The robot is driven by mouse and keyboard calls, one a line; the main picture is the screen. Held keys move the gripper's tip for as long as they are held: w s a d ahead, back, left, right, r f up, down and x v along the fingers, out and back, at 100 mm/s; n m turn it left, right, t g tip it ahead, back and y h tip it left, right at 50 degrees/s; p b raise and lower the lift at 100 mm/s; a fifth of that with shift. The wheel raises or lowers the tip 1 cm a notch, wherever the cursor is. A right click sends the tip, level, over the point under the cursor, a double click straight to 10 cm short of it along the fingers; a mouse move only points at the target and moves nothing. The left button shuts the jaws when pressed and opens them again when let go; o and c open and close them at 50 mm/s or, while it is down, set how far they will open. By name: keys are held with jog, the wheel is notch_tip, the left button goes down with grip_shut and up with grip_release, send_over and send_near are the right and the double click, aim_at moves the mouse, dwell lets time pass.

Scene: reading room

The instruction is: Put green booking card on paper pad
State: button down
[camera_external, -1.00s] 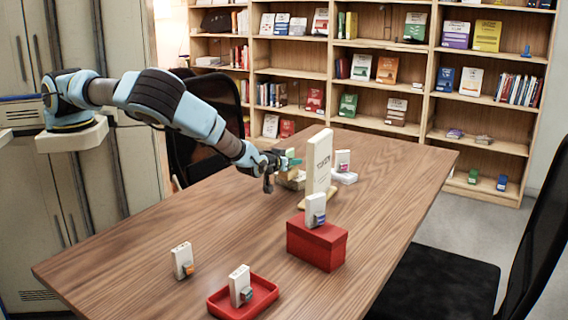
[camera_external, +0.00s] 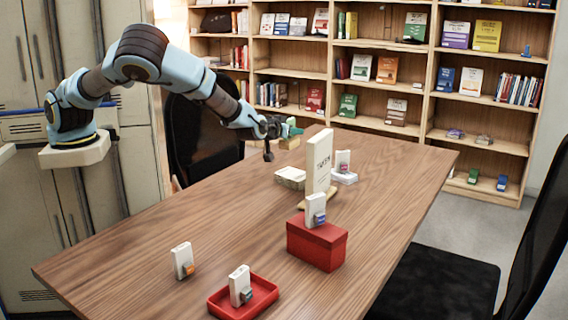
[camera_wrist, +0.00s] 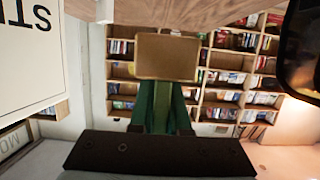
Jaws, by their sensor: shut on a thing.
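My gripper (camera_external: 292,131) is in the air over the table's far left edge. Its green fingers show in the wrist view (camera_wrist: 164,104) and are shut on a tan block (camera_wrist: 167,57). The block also shows just below the fingers in the external view (camera_external: 290,143). I cannot tell from its visible face whether it is the green booking card. A low pale thing like a paper pad (camera_external: 290,178) lies on the table, below and apart from the gripper.
A tall white sign (camera_external: 318,160) stands beside the pale pad. The table's (camera_external: 150,235) left middle is clear. Bookshelves stand behind.

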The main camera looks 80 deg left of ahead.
aim_at(293, 174)
jog(key=f+b, duration=0.1)
jog(key=b, duration=0.4)
jog(key=shift+w+b, duration=0.1)
jog(key=shift+b, duration=0.3)
jog(key=shift+r+b, duration=0.15)
jog(key=shift+b, duration=1.1)
jog(key=shift+s+a+r+b, duration=0.1)
jog(key=shift+s+r+b, duration=0.1)
jog(key=shift+b, duration=0.4)
jog(key=shift+f+b, duration=0.8)
jog(key=shift+f, duration=4)
jog(key=shift+f, duration=0.15)
jog(key=c, duration=0.9)
grip_release()
